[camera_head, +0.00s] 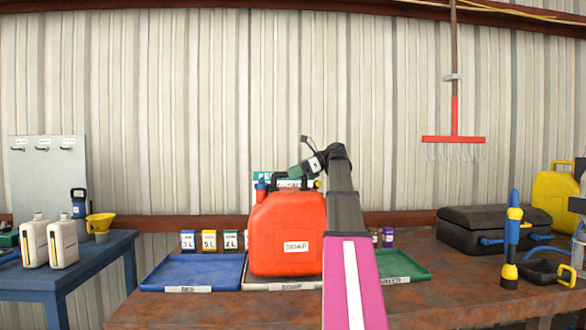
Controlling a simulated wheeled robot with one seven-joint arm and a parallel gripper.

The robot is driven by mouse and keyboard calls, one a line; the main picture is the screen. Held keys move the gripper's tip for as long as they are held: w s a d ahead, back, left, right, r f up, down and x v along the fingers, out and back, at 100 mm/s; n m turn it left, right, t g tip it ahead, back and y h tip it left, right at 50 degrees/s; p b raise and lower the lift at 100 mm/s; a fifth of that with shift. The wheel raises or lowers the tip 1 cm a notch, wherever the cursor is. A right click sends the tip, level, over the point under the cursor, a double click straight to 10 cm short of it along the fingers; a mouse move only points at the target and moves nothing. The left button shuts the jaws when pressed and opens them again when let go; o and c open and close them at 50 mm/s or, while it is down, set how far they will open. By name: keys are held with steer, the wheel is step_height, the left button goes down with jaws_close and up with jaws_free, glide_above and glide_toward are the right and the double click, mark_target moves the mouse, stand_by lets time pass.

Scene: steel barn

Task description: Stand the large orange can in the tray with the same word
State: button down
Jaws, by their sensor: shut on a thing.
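The large orange can (284,225) carries a label that reads SOAP and has a dark handle on top. It is upright, in front of or over the middle tray (256,285); I cannot tell whether its base touches the tray. The middle tray's label is too small to read surely. My gripper (297,174) is shut on the can's handle, its fingertips partly hidden. A blue tray (195,272) lies to the left and a green tray (405,266) to the right, partly behind my arm. Their labels are hard to read.
Small labelled boxes (209,240) stand behind the trays. A black case (490,229), a blue and yellow tool (511,240) and a yellow can (557,198) are on the right. A blue table (100,262) with white jugs (63,243) stands left. The table's front is clear.

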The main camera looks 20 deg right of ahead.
steer(key=shift+f, duration=0.9)
steer(key=c, duration=0.9)
jaws_free()
steer(key=shift+f, duration=0.1)
